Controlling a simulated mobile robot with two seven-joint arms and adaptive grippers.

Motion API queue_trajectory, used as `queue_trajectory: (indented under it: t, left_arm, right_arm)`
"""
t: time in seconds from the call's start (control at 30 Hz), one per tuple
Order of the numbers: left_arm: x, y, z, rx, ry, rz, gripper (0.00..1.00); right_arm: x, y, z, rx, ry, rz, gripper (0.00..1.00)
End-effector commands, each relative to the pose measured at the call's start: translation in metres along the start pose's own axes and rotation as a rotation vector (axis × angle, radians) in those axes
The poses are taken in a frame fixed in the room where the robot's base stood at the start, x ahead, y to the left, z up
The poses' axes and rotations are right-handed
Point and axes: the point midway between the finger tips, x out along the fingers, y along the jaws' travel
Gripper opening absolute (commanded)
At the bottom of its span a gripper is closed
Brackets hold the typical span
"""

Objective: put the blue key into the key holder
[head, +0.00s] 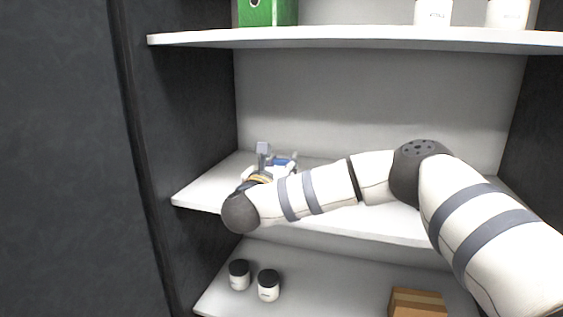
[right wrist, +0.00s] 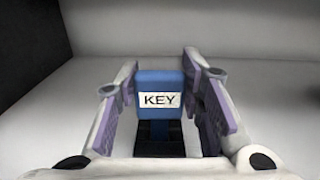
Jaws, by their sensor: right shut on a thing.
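The blue key (right wrist: 159,84) has a white label reading "KEY" and stands upright between the fingers of my right gripper (right wrist: 160,95). The gripper is shut on it. A dark part (right wrist: 158,132) shows below the blue head; I cannot tell whether it belongs to the key or to something else. In the head view my right gripper (head: 279,155) is over the left part of the middle shelf, with a bit of the blue key (head: 283,161) showing between its fingers. I cannot make out the key holder in either view. My left gripper is not in view.
The middle shelf (head: 200,192) is bare at its left front, with a dark side wall beside it. A green binder (head: 268,12) and white jars stand on the upper shelf (head: 350,39). Two dark-lidded jars (head: 268,288) and a cardboard box (head: 418,303) are on the lower shelf.

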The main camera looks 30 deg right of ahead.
Motion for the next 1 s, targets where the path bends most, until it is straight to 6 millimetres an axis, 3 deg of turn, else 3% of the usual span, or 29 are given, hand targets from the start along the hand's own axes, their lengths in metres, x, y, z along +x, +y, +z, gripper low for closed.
queue_trajectory:
  t: [1.0]
  left_arm:
    - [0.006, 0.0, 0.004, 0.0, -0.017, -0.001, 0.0]
  right_arm:
    - [0.0, 0.0, -0.016, 0.0, 0.0, -0.001, 0.03]
